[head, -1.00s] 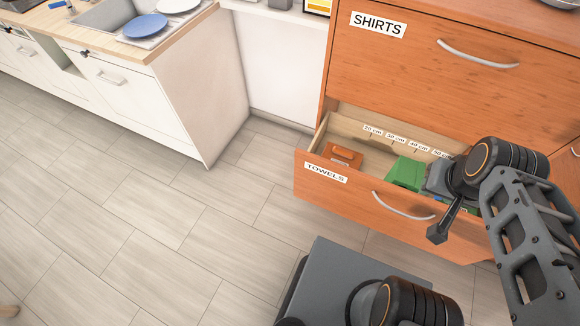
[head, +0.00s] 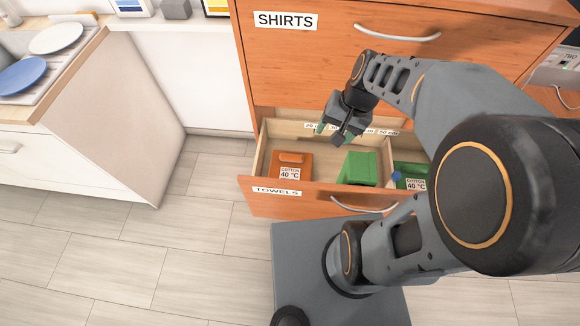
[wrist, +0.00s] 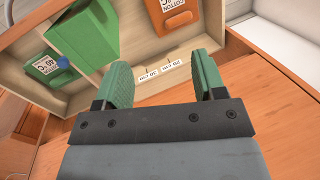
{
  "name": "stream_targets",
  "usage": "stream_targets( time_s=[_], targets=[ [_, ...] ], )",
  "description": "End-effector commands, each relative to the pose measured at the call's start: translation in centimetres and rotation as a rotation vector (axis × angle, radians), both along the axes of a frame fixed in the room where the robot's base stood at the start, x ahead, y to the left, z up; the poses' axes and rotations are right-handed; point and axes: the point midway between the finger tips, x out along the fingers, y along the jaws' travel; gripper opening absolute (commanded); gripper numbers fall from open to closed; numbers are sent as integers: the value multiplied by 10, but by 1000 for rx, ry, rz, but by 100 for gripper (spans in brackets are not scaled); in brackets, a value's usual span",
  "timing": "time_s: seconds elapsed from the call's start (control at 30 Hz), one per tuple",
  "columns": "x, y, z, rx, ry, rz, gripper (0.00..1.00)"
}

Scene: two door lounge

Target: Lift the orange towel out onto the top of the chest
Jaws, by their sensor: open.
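The orange towel (head: 291,166) lies folded at the left end of the open drawer marked TOWELS (head: 276,191), with a white COTTON 40 °C label facing up. It also shows at the top of the wrist view (wrist: 173,17). My gripper (head: 330,133) is open and empty above the back part of the drawer, to the right of the orange towel and apart from it. In the wrist view its green finger pads (wrist: 163,84) are spread, with nothing between them.
A green block-like item (head: 359,168) stands right of the orange towel. A flatter green labelled item (head: 411,177) with a blue ball (head: 396,176) lies beyond a divider. Length labels line the drawer's back wall. A counter with plates (head: 56,38) stands left; the floor between is clear.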

Motion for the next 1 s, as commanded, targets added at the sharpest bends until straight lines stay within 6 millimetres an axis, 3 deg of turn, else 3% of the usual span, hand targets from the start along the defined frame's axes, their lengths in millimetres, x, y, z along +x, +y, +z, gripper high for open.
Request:
stream_targets(
  time_s=[0.03,0.3,0.5,0.8,1.0],
  targets=[
    [12,-3,-25,66,80,-86,64],
    [69,-15,-126,429,422,-533,64],
    [97,-27,-193,642,598,-790,64],
    [114,-42,-265,848,749,-1036,64],
    [118,-39,-286,901,784,-1096,64]
  ],
)
